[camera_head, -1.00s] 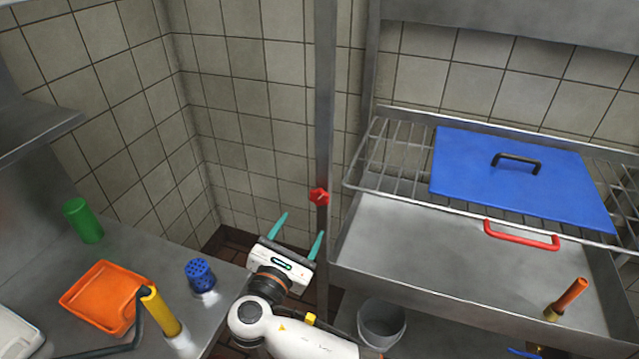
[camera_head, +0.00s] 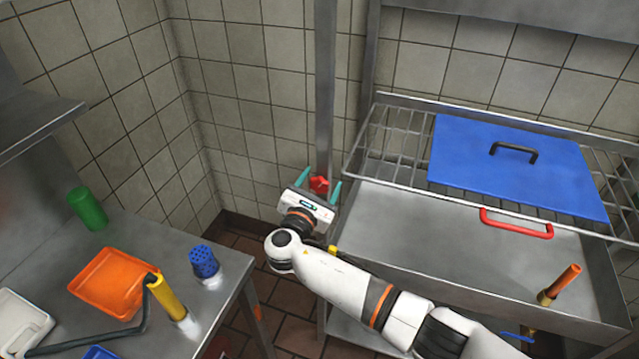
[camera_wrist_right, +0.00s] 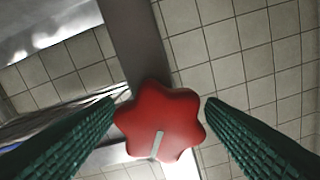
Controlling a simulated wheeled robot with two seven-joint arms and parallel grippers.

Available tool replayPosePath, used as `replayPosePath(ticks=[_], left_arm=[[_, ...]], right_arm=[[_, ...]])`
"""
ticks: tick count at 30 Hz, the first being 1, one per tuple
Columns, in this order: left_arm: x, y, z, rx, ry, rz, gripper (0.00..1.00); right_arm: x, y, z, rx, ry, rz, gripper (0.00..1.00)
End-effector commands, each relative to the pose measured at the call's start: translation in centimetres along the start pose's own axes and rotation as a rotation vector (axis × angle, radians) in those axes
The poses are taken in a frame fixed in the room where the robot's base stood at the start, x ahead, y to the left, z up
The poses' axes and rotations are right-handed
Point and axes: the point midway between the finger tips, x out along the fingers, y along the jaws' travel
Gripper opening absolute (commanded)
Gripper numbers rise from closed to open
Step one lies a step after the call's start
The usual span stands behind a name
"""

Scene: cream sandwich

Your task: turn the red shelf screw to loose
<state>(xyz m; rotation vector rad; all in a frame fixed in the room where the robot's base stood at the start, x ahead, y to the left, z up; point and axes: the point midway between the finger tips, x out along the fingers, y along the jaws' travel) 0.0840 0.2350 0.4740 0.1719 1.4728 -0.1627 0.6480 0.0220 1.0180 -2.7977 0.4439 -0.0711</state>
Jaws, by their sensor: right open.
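The red shelf screw (camera_head: 318,184) is a star-shaped knob on the upright metal post (camera_head: 325,90) at the left end of the wire shelf. In the right wrist view the red screw (camera_wrist_right: 160,122) fills the middle, with a pale line mark on its face. My right gripper (camera_head: 320,182) is open, with one green finger on each side of the screw. In the right wrist view the ribbed fingers (camera_wrist_right: 160,115) flank the knob, and I cannot tell whether either touches it. My left gripper is not in view.
A blue lidded board (camera_head: 500,165) with a black handle lies on the wire shelf (camera_head: 395,150), above a metal basin with a red handle (camera_head: 515,224). At left, a metal table (camera_head: 225,290) holds an orange tray (camera_head: 110,283), a green cylinder and a blue holder.

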Motion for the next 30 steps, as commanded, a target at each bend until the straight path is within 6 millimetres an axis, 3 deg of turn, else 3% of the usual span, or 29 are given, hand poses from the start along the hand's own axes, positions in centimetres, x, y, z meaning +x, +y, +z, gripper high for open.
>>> replayPosePath(ticks=[2,10,16,24,30], left_arm=[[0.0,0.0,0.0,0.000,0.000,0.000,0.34],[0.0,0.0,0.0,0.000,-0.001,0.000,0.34],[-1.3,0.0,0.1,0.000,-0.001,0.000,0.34],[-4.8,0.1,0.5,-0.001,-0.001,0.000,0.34],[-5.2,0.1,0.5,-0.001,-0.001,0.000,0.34]], right_arm=[[0.0,0.0,0.0,0.000,0.000,0.000,0.64],[-0.1,0.0,0.0,0.000,-0.001,0.000,0.20],[-0.1,-0.2,-0.3,-0.068,-0.003,0.001,0.20],[-0.1,-0.3,-0.4,-0.396,-0.004,0.000,0.20],[-0.1,-0.1,0.1,-0.500,-0.003,-0.001,0.20]])
